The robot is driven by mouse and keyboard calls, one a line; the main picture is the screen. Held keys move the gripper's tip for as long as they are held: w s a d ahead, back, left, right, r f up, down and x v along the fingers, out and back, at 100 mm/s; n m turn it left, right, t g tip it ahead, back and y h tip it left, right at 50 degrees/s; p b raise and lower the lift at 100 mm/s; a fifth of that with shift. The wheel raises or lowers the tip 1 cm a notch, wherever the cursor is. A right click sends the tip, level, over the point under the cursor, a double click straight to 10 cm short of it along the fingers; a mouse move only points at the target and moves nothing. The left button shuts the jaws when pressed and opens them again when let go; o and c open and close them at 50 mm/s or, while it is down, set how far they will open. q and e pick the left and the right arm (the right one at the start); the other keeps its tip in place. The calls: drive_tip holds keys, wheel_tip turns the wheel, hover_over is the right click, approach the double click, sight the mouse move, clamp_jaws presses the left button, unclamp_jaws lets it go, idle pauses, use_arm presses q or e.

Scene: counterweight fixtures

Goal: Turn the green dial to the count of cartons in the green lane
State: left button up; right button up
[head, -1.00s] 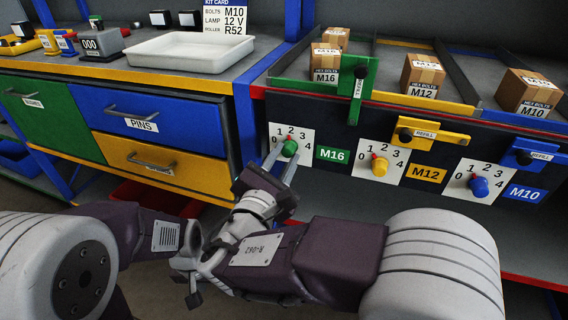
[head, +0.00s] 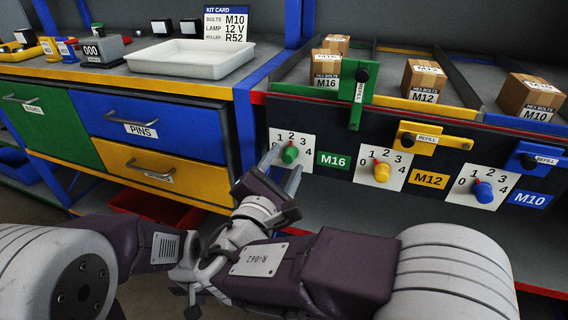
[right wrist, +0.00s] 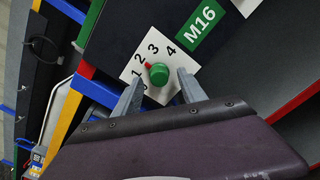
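The green dial (head: 289,154) sits on a white plate (head: 279,139) marked 0 to 4, beside the green M16 label (head: 333,160). In the right wrist view its red pointer is toward the 2 and the green dial (right wrist: 159,74) stands between my fingers. My right gripper (head: 285,165) is open, its fingers on either side of the dial with gaps visible. The green lane's gate (head: 357,95) is at the front of that lane. Two cartons show there, a front one (head: 326,68) marked M16 and one behind (head: 336,43). My left gripper's fingers do not show.
A yellow dial (head: 382,171) and a blue dial (head: 483,191) are to the right, with M12 and M10 labels. Their lanes hold an M12 carton (head: 424,80) and an M10 carton (head: 530,97). Drawers (head: 150,130) and a white tray (head: 190,58) are left.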

drive_tip(key=shift+s, duration=0.1)
drive_tip(key=shift+s+a+r, duration=0.1)
drive_tip(key=shift+s+a, duration=0.05)
drive_tip(key=shift+s, duration=0.15)
drive_tip(key=p+v, duration=0.3)
drive_tip(key=v, duration=0.5)
drive_tip(key=shift+s, duration=0.15)
